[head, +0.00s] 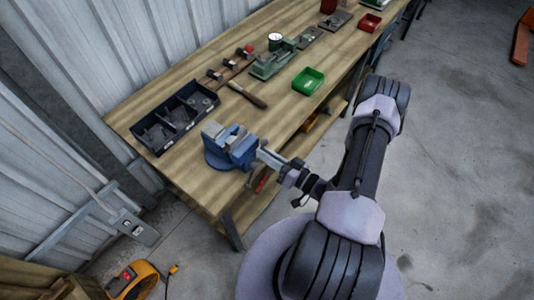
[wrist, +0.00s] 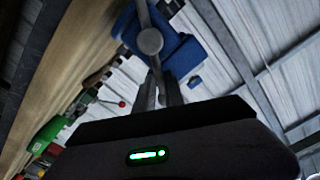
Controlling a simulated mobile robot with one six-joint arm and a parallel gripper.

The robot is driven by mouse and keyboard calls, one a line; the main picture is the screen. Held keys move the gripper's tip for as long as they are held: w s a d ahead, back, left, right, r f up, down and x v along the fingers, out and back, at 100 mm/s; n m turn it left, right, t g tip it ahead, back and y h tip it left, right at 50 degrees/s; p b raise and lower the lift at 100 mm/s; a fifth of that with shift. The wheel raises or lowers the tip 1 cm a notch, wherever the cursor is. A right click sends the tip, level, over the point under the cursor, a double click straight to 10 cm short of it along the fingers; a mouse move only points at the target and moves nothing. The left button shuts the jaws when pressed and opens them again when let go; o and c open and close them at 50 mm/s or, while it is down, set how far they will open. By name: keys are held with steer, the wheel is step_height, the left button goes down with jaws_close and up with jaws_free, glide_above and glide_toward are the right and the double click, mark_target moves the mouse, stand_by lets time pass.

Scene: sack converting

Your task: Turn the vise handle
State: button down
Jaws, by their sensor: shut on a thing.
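The blue vise (head: 230,146) is mounted at the front edge of the wooden bench (head: 180,188). In the wrist view the vise (wrist: 182,55) is at the top, with its round grey screw end (wrist: 150,41) facing me. The vise handle (wrist: 143,14) is a thin grey bar through that screw end, running up and down in this view. My gripper (wrist: 158,92) is shut on the lower part of the handle, just below the screw end. In the head view my gripper (head: 272,160) reaches the vise from the right; the grip itself is too small to make out.
A black divided bin (head: 175,122) stands left of the vise. A red tray (head: 370,22) is farther back. The concrete floor (head: 455,150) to the right is clear.

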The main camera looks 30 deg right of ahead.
steer(key=shift+f, duration=0.1)
steer(key=c, duration=1.4)
jaws_free()
steer(key=shift+c, duration=0.2)
steer(key=v, duration=1.7)
steer(key=shift+s, duration=0.25)
steer(key=shift+d, duration=0.1)
